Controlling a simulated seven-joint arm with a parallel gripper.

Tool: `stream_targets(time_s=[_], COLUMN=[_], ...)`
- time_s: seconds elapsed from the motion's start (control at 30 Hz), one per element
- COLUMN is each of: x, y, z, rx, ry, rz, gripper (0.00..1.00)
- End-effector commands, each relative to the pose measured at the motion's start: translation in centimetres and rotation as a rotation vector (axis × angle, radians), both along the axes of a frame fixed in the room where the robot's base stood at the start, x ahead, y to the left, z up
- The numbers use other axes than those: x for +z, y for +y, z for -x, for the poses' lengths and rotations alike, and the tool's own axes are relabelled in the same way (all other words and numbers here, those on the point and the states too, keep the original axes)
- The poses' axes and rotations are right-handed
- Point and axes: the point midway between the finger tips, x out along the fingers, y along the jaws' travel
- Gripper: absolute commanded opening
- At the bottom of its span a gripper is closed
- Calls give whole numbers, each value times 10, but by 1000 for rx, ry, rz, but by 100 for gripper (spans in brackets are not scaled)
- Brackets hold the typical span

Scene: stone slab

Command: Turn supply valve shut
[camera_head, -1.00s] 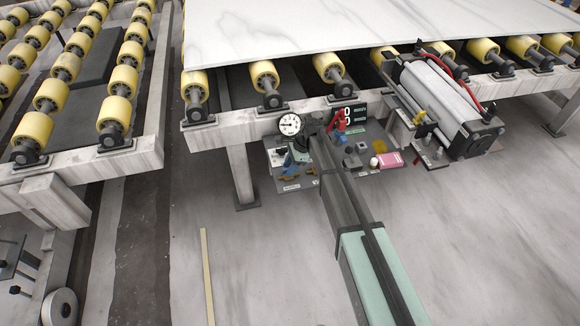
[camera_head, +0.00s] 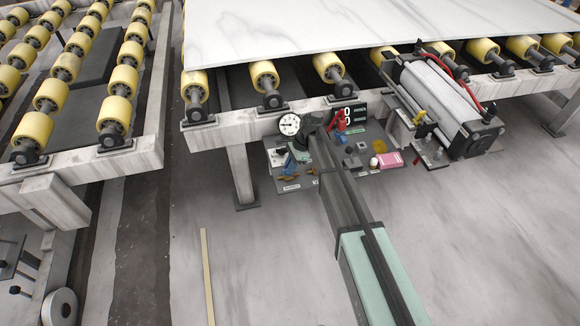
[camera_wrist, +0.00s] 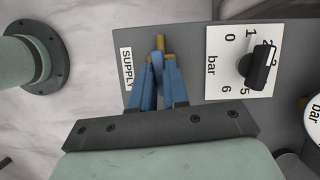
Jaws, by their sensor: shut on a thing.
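The supply valve (camera_wrist: 160,44) shows in the wrist view as brass parts beside the SUPPLY label (camera_wrist: 127,69) on a grey panel. My gripper (camera_wrist: 162,68) has blue fingers, shut on the valve's handle. The handle is mostly hidden between the fingers, so its exact angle is hard to tell. In the head view my gripper (camera_head: 291,163) is at the left part of the panel, below the round gauge, and my arm covers part of the panel.
A dial knob (camera_wrist: 257,67) on a white bar scale sits right of the valve. A roller frame with a marble slab (camera_head: 350,22) stands behind; the floor in front is mostly clear.

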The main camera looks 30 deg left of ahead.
Motion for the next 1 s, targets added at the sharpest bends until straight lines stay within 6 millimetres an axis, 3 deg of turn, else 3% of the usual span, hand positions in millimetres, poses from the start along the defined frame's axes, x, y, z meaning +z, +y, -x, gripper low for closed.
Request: stream_targets(time_s=[1.0], x=[-1], y=[6], z=[-1], rx=[932], ry=[1], rz=[2], gripper=[0])
